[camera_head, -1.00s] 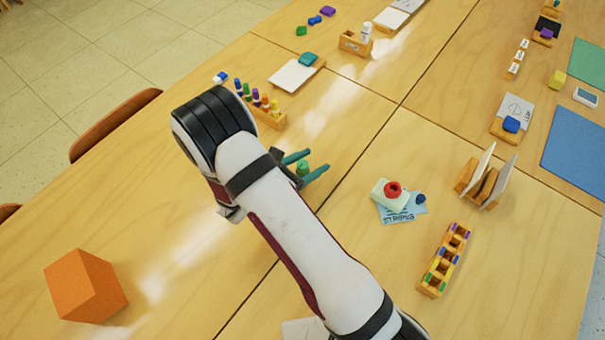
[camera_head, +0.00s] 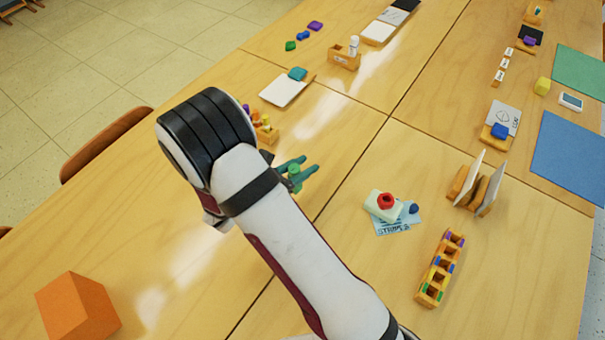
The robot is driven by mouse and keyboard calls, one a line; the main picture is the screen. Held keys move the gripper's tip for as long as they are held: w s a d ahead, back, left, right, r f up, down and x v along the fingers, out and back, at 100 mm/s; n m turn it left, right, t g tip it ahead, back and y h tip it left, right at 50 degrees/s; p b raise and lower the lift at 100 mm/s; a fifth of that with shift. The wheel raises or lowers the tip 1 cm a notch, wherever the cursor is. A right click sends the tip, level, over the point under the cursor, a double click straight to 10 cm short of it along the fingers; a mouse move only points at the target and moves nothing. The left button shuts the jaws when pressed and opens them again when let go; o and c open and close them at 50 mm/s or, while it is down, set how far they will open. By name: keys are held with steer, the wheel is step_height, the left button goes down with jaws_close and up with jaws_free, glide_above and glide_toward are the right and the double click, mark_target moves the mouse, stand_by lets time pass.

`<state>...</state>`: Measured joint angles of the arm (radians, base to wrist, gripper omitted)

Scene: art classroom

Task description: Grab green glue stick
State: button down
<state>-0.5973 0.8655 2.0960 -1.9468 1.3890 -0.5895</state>
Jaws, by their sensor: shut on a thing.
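The green glue stick (camera_head: 294,172) is between the two teal fingers of my gripper (camera_head: 296,170), near the middle of the picture. The fingers are shut on it. My white and black arm comes in from the bottom right and covers the table behind the gripper.
A wooden holder with several coloured sticks (camera_head: 266,133) stands just beyond my gripper, partly hidden by my arm. An orange box (camera_head: 77,308) stands at lower left. An eraser (camera_head: 381,206) with a red ring, a slotted wooden block (camera_head: 440,270) and a card stand (camera_head: 476,187) are at right.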

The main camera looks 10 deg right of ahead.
steer(key=s+d+r, duration=0.5)
steer(key=d+r, duration=0.2)
steer(key=d, duration=0.3)
steer(key=shift+s+d, duration=0.15)
steer(key=shift+s, duration=0.1)
